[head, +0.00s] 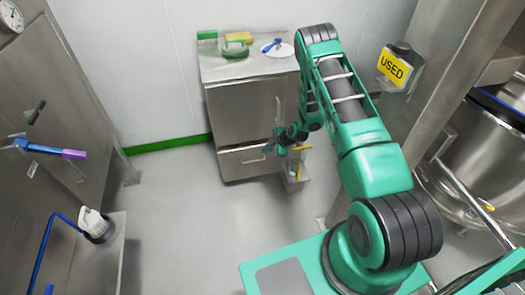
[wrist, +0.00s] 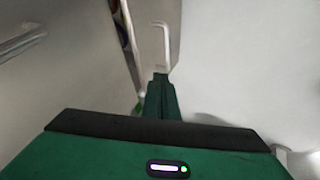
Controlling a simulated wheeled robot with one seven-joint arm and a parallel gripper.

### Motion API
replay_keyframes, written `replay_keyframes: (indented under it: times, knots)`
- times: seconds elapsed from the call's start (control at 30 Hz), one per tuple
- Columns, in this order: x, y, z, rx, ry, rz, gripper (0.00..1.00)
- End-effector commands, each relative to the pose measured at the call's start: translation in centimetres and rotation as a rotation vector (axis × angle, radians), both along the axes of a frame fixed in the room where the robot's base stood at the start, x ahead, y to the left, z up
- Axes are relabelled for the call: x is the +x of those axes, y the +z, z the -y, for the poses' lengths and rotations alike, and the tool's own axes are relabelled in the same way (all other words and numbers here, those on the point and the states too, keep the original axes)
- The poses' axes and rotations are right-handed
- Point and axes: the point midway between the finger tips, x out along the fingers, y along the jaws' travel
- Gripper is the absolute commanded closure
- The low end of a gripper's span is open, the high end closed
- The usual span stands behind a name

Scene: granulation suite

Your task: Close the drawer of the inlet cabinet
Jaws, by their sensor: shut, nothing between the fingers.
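The inlet cabinet (head: 236,108) is a steel unit by the back wall, with a door above and a drawer front (head: 238,166) below. The drawer has a horizontal handle. How far the drawer stands out is hard to tell in the head view. My gripper (head: 280,142) is in front of the cabinet's right side, near the drawer's level, and partly hides it. In the wrist view my gripper (wrist: 160,80) has its fingers together and empty, pointing at a pale panel with a bar handle (wrist: 165,42). A narrow dark gap shows beside that panel. Contact is unclear.
A grey open-topped part (head: 296,184) with yellow items shows beside my gripper; whether it belongs to the drawer is unclear. A steel vessel (head: 480,150) stands right. The floor left of centre is clear.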

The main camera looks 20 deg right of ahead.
Motion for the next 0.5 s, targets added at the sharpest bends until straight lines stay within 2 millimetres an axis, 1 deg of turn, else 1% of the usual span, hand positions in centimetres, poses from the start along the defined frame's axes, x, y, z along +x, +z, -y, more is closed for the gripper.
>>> replay_keyframes:
  times: [0.1,0.23,0.33,0.43,0.5]
  knots:
    - [0.1,-0.5,-2.6,0.007,0.000,-0.001,1.00]
    - [0.4,-0.7,-5.0,0.005,-0.002,0.001,1.00]
    - [0.6,-0.8,-6.1,0.003,-0.002,0.002,1.00]
    - [0.8,-1.3,-6.5,0.001,-0.001,0.002,1.00]
    - [1.2,-1.9,-6.7,0.001,0.000,0.002,1.00]
